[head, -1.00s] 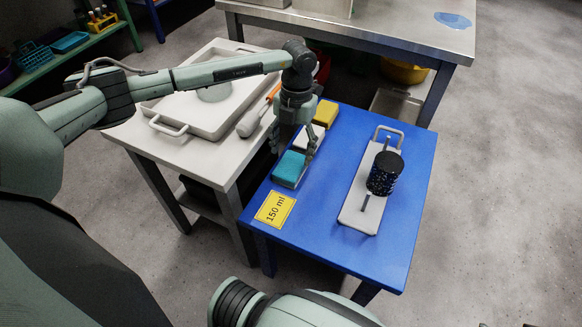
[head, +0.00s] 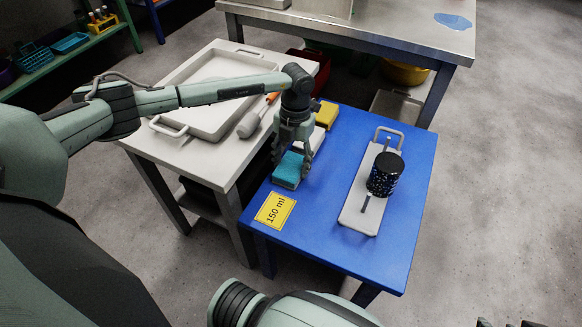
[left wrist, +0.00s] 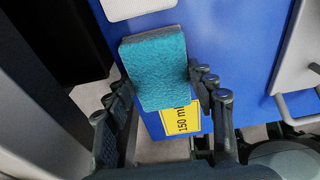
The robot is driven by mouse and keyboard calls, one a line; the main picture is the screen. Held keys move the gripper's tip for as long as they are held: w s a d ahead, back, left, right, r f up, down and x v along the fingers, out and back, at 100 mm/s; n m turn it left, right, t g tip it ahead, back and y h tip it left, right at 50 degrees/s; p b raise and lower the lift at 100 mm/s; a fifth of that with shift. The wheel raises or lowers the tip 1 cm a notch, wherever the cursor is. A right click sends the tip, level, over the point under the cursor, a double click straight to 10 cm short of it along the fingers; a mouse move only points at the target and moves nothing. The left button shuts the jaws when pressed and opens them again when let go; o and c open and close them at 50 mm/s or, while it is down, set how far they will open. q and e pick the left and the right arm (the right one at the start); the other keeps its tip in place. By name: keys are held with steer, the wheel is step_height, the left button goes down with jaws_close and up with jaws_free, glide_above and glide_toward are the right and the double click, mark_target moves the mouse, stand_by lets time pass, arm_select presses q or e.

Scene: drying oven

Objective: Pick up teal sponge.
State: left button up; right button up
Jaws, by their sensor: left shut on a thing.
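The teal sponge (head: 287,173) is at the left edge of the blue table, behind the yellow 150 ml label. My left gripper (head: 291,161) points down over it and is shut on it. In the left wrist view the teal sponge (left wrist: 154,62) lies between the two fingers of the left gripper (left wrist: 160,84), one on each long side. I cannot tell whether the sponge still touches the table. Of my right arm, a link shows at the bottom of the head view; dark tips at the bottom right edge may be its gripper, mostly cut off.
A white sponge (head: 313,141) and a yellow sponge (head: 327,114) lie behind on the blue table (head: 330,215). The yellow label (head: 275,210) is in front. A grey handled board (head: 354,207) with a black speckled cylinder (head: 385,174) stands at the right. A white tray (head: 178,115) is on the left table.

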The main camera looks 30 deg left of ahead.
mark_target(291, 170)
arm_select(q)
steer(key=shift+r, duration=0.6)
steer(key=r, duration=0.3)
steer(key=shift+s+d+r, duration=0.3)
steer(key=shift+s, duration=0.1)
steer(key=s+d+r+p, duration=0.1)
steer(key=s+d+r, duration=0.5)
steer(key=s, duration=0.2)
steer(key=shift+s, duration=0.35)
arm_select(e)
steer(key=shift+s+d+f+m+g+h, duration=0.15)
steer(key=shift+s+d+f+g+h, duration=0.1)
steer(key=shift+s+d+g, duration=0.75)
steer(key=shift+s+d+f+m+g+h, duration=0.15)
steer(key=shift+s+d+f+g, duration=0.2)
steer(key=shift+s+d, duration=0.7)
arm_select(q)
steer(key=shift+d+r, duration=0.1)
arm_select(e)
steer(key=shift+s+a+r, duration=0.1)
steer(key=shift+s+a, duration=0.2)
steer(key=shift+a, duration=0.05)
